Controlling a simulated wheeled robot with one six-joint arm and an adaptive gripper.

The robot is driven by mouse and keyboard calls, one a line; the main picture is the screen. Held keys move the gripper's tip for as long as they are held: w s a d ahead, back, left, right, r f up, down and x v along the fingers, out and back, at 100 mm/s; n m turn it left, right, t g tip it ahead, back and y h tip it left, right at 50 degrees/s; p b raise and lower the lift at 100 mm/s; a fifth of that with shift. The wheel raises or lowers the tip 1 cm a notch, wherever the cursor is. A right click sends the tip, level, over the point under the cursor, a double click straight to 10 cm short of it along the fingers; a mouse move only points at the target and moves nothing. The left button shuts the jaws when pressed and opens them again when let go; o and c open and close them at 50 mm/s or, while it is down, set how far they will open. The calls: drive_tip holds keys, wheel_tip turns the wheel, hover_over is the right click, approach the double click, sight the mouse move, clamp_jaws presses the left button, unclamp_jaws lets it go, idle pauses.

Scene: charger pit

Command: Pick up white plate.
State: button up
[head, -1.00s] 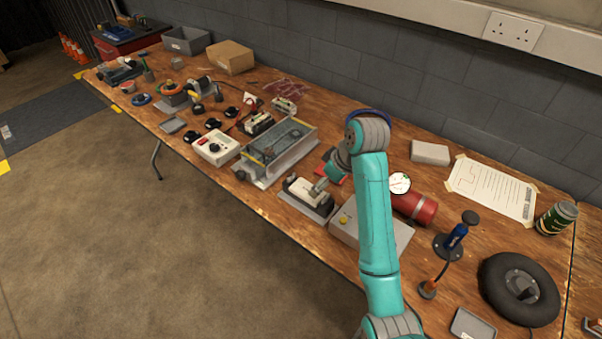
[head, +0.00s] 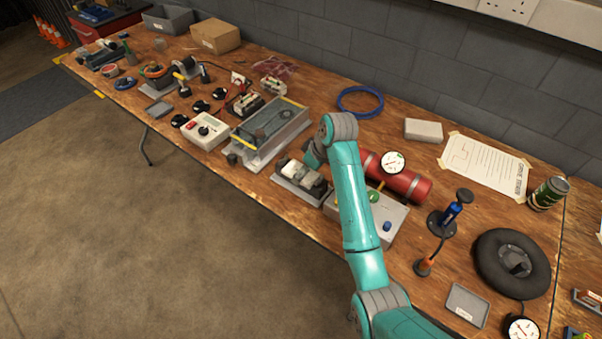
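No separate plate can be made out clearly. The nearest match is a white flat part (head: 294,171) on a small unit, which shows as pale pieces with dark parts between them. The unit sits on a grey tray (head: 288,187) near the table's front edge. My gripper (head: 309,170) is low over this unit, below my teal wrist. Its fingers are small and hard to tell from the unit's dark parts. I cannot tell whether they touch or hold the white part.
A box with green and blue knobs (head: 383,222) and a red cylinder (head: 408,184) with a gauge are close on the right. A blue ring (head: 360,102) lies behind my arm.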

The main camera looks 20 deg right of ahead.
drive_tip(key=shift+w+a+f, duration=0.15)
drive_tip(key=shift+w+f, duration=0.05)
drive_tip(key=shift+f, duration=0.35)
drive_tip(key=c, duration=1.3)
wheel_tip(320, 180, up, 10)
drive_tip(key=shift+r, duration=0.1)
